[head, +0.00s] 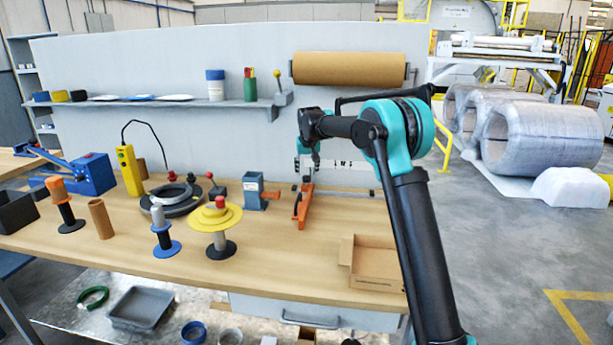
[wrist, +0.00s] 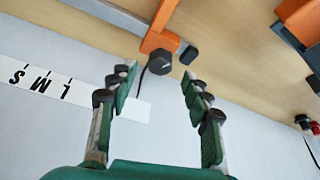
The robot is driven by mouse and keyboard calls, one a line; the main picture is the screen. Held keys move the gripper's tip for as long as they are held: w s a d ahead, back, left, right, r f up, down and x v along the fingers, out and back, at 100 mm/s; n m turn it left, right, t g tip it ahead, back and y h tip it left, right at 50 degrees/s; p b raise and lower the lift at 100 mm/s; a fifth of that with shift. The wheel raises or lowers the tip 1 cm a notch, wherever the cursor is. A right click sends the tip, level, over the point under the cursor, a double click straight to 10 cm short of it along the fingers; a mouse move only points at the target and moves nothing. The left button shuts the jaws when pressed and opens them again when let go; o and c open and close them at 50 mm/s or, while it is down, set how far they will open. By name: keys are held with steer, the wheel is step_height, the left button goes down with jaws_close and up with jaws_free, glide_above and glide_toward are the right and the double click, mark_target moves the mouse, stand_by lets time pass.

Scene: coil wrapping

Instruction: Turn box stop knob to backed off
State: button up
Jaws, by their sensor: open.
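In the wrist view, a dark faceted knob (wrist: 160,63) sits at the end of an orange bracket (wrist: 160,38). My gripper (wrist: 158,76) is open, with one finger on each side of the knob in the picture; I see no finger touching it. A white label strip (wrist: 85,92) with the letters S, M and L lies to the left, partly behind a finger. In the head view, my gripper (head: 309,163) is above the orange bracket (head: 303,205) at the back of the bench; the knob cannot be made out there.
A metal rail (head: 350,193) runs along the back of the bench. A blue-grey post stand (head: 254,190) is left of the bracket, and an open cardboard box (head: 377,264) lies in front on the right. A brown paper roll (head: 349,69) hangs above.

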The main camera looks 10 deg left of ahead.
mark_target(306, 177)
steer(key=shift+x, duration=1.6)
